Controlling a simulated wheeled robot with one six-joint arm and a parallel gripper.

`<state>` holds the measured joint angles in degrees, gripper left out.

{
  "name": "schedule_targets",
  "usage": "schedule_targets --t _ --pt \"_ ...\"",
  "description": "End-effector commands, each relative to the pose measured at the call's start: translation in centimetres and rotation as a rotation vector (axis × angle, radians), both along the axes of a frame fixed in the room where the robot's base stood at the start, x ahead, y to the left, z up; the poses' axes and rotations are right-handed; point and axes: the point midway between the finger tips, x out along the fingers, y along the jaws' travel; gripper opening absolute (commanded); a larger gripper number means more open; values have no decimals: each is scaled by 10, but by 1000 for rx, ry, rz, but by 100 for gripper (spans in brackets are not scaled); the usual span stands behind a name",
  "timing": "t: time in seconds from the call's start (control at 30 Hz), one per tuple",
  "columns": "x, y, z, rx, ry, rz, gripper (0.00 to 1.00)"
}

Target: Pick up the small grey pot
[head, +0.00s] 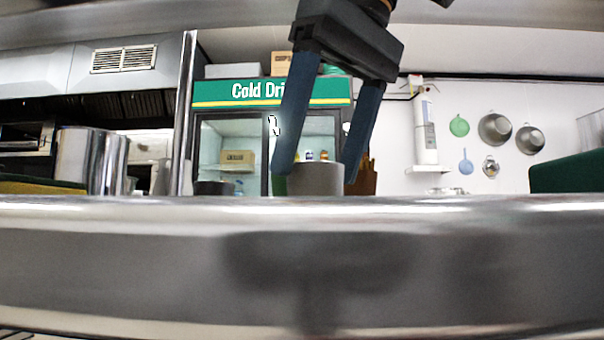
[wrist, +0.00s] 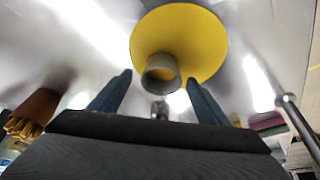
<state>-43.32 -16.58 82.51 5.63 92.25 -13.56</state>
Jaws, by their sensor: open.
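The small grey pot (head: 316,178) stands on the steel counter side of the head view, its base hidden behind the counter's front edge. In the wrist view the pot (wrist: 160,76) appears at the near part of a round yellow surface (wrist: 205,45). My gripper (head: 318,180) points down and is open, with one dark blue finger toward each side of the pot in the head view. In the wrist view my gripper (wrist: 159,78) has its fingertips left and right of the pot's outline. Contact with either finger is not visible.
The raised steel counter edge (head: 300,265) crosses the head view. A large steel pot (head: 90,160) stands at left, and a dark pan (head: 213,187) is nearer the grey pot. A brown holder (wrist: 37,106) is at left in the wrist view; a metal pipe (wrist: 300,128) is at right.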

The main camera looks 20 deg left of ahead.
Motion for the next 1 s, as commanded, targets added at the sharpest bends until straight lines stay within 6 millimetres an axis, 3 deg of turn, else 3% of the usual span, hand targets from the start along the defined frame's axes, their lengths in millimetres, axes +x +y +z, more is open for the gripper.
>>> schedule_targets --t 0.1,0.47,0.77,1.0 --pt "0 3 -10 -1 -1 5 70" --pt "-2 6 -10 0 0 9 70" --pt "-1 5 -10 1 -1 6 22" --pt "-1 4 -10 1 -1 5 21"
